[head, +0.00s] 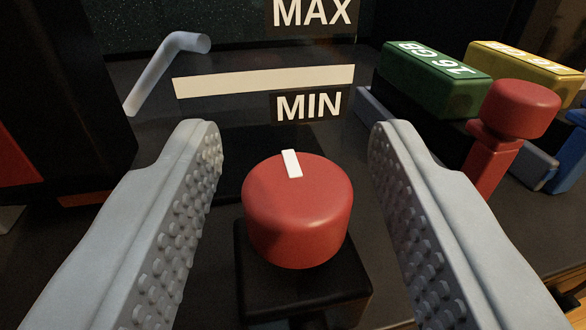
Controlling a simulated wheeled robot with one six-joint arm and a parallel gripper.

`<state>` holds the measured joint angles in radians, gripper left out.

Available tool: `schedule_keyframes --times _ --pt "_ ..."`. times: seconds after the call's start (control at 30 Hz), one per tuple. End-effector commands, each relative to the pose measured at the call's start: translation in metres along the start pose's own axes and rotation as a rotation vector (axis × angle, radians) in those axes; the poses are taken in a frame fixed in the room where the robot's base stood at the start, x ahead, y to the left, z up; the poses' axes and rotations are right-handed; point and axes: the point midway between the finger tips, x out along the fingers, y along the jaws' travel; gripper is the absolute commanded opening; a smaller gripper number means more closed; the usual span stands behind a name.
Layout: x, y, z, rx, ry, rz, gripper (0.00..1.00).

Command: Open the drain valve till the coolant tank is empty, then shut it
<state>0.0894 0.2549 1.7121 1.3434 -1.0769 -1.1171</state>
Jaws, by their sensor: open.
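A red round valve knob (297,222) with a white pointer mark sits on a black block (300,280) in the middle of the head view. The mark points away from me, leaning slightly left. My gripper (292,145) is open, with one grey studded finger on each side of the knob and a gap on both sides. Behind the knob is the tank's level panel, with a MAX label (312,12), a cream bar (264,81) and a MIN label (308,105). I cannot make out any coolant level on it.
A green block marked 16 GB (437,78) and a yellow block (530,72) stand at the right. A red knob on a red post (520,108) stands close to my right finger. A bent grey tube (165,70) is at the back left.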

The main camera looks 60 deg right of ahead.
Motion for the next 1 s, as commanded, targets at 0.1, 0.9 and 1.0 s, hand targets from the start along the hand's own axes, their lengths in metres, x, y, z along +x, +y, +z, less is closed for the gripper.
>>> schedule_keyframes --times 0.1,0.9,1.0 --pt "-0.011 -0.001 0.0 0.0 0.0 -0.003 0.45" --pt "-0.156 -0.001 0.0 0.0 0.0 -0.002 0.45" --pt "-0.166 -0.001 0.0 0.001 0.0 -0.002 0.45"
